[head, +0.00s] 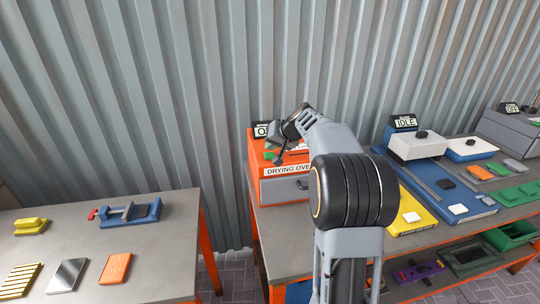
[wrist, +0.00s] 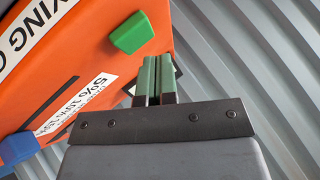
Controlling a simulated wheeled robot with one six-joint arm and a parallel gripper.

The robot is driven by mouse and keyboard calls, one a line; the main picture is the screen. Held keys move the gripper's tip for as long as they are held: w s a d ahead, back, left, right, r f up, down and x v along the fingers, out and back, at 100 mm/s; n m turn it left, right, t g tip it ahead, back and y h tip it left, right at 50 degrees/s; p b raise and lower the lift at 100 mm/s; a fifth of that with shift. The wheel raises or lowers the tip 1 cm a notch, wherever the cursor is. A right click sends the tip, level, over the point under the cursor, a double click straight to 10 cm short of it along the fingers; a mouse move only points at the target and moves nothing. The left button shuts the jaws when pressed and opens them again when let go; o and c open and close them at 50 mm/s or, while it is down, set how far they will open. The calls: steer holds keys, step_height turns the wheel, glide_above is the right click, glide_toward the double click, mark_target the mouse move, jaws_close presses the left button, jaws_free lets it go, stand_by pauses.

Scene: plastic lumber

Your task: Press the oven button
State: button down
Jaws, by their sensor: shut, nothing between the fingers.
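The orange drying oven (head: 256,165) sits on the right-hand bench, with a grey drawer-like front below its label; my arm covers part of it. In the wrist view the oven's orange face (wrist: 140,62) fills the left side, tilted. A green button (wrist: 132,33) sticks out of it, and a blue knob or button (wrist: 18,148) shows at the lower left. Depth to the face is hard to tell. In the head view my gripper (head: 278,158) is over the oven.
To the right are a blue machine with an "IDLE" sign (head: 404,122) and several coloured blocks. A left bench (head: 160,250) holds a blue vise (head: 140,216) and plates. A corrugated wall (head: 200,90) stands close behind.

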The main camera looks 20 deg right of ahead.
mark_target(271, 154)
steer(key=shift+f, duration=0.15)
steer(key=shift+f+b, duration=0.3)
steer(key=shift+b, duration=0.25)
steer(key=shift+f+b, duration=0.55)
stand_by(0.6)
steer(key=shift+r, duration=0.2)
steer(key=shift+r+p, duration=0.65)
steer(key=shift+r, duration=0.15)
steer(key=shift+r+p, duration=1.85)
steer(key=shift+r, duration=0.7)
